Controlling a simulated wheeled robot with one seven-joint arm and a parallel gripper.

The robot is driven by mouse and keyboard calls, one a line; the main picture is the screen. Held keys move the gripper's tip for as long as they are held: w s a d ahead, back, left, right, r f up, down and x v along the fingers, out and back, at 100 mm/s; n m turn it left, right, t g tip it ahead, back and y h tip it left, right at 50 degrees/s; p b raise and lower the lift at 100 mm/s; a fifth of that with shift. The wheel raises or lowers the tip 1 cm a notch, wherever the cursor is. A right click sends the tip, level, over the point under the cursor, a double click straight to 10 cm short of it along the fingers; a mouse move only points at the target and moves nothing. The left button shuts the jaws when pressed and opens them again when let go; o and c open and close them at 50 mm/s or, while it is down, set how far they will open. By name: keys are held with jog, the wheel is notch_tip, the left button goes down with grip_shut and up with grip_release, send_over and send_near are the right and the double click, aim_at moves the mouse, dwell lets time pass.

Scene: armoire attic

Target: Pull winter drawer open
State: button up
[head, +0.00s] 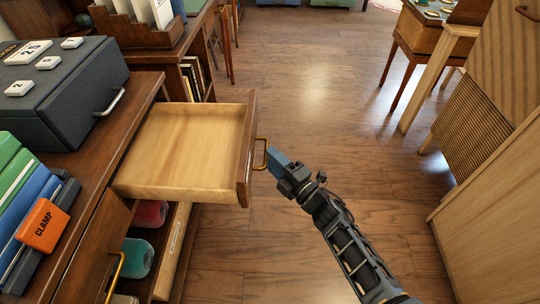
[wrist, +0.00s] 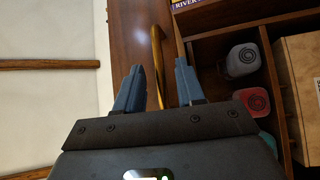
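A wooden drawer (head: 180,150) is pulled well out of the brown desk or cabinet at the left. It is empty, and no "winter" label is readable on it. Its brass handle (head: 262,153) is on the front face. My gripper (head: 276,160) is at this handle. In the wrist view, the handle (wrist: 157,50) runs between my two blue fingers (wrist: 159,78), with visible gaps on both sides. My gripper looks open around the handle, not clamped on it. The drawer front (wrist: 130,40) shows behind the fingers.
Below the drawer is an open compartment with red and green rolled items (head: 138,255) and a light wooden box (head: 175,245). A dark case (head: 60,85) and an orange clamp box (head: 43,225) are on top. Wood floor (head: 300,80) is clear to the right, up to a wooden cabinet (head: 490,220).

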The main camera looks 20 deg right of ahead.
jog(key=p+v, duration=0.1)
jog(key=v, duration=0.5)
jog(key=shift+s, duration=0.1)
dwell(0.3)
